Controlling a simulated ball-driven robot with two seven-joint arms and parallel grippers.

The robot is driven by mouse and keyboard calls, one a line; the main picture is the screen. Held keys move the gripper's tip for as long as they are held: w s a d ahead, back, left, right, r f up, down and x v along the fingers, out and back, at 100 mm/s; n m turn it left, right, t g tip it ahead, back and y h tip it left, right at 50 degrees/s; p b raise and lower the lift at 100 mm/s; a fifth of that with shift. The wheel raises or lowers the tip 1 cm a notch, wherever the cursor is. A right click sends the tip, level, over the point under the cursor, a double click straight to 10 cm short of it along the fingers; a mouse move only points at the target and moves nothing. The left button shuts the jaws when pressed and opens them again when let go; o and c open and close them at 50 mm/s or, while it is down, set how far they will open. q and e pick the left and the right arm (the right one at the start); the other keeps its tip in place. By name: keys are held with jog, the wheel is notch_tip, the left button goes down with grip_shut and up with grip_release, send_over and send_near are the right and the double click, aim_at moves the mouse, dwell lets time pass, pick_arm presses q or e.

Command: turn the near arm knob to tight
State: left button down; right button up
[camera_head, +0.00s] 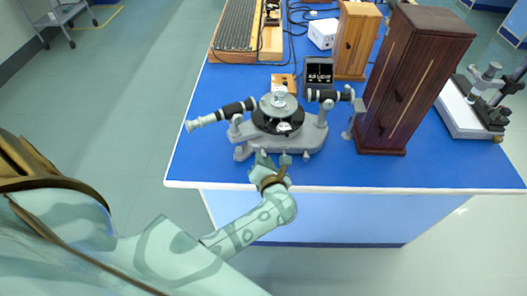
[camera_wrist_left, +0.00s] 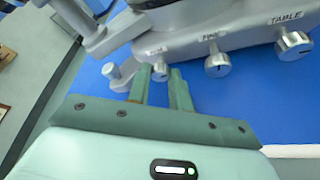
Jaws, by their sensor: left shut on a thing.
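The grey spectrometer (camera_head: 278,118) stands on the blue bench, with a row of small knobs low on its near side. My left gripper (camera_head: 266,163) reaches that near side from below. In the left wrist view its two green fingers (camera_wrist_left: 168,84) are closed around the leftmost grey knob (camera_wrist_left: 160,72), the arm knob; its label is too blurred to read surely. The fingers hide part of this knob, so its turn position cannot be told. A middle knob (camera_wrist_left: 217,65) and a knob under the word TABLE (camera_wrist_left: 293,46) sit to the right, untouched. My right gripper is out of view.
A dark wooden cabinet (camera_head: 412,80) stands close right of the spectrometer. A small dark display box (camera_head: 318,74) and a lighter wooden box (camera_head: 356,40) are behind. A levelling foot (camera_wrist_left: 112,72) sits left of my fingers. The bench's near edge (camera_head: 350,189) runs below my gripper.

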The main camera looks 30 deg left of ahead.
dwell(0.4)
pick_arm(q)
jog(key=c, duration=1.3)
grip_release()
jog(key=shift+o, duration=0.2)
